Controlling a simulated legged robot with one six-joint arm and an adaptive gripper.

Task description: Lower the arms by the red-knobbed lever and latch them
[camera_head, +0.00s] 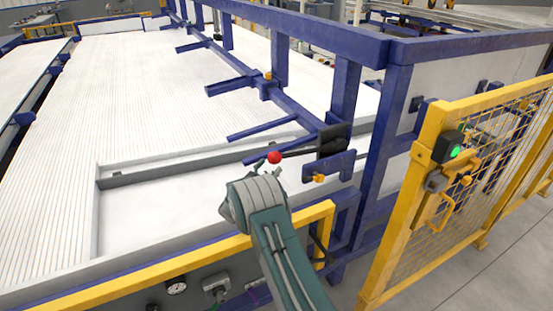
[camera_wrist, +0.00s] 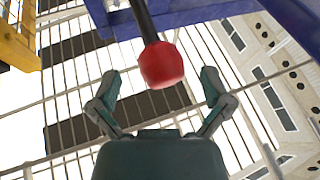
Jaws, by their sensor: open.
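The red knob (camera_head: 274,157) sits on the end of a dark lever (camera_head: 300,152) that reaches left from a black pivot block on the blue frame. In the wrist view the red knob (camera_wrist: 161,66) hangs from its rod between my two spread fingers. My gripper (camera_wrist: 160,78) is open, with a visible gap on both sides of the knob. In the head view my wrist hides most of the gripper, just below the knob. Several blue arms (camera_head: 232,86) stick out leftward from the frame's long bar. An orange knob (camera_head: 319,178) sits on a blue bracket below the lever.
A yellow mesh gate (camera_head: 470,190) with a green-lit switch box (camera_head: 453,149) stands to the right. A yellow rail (camera_head: 150,268) runs along the front, with a gauge below it. White ribbed beds (camera_head: 130,90) stretch left. A blue beam (camera_wrist: 200,12) crosses above the knob.

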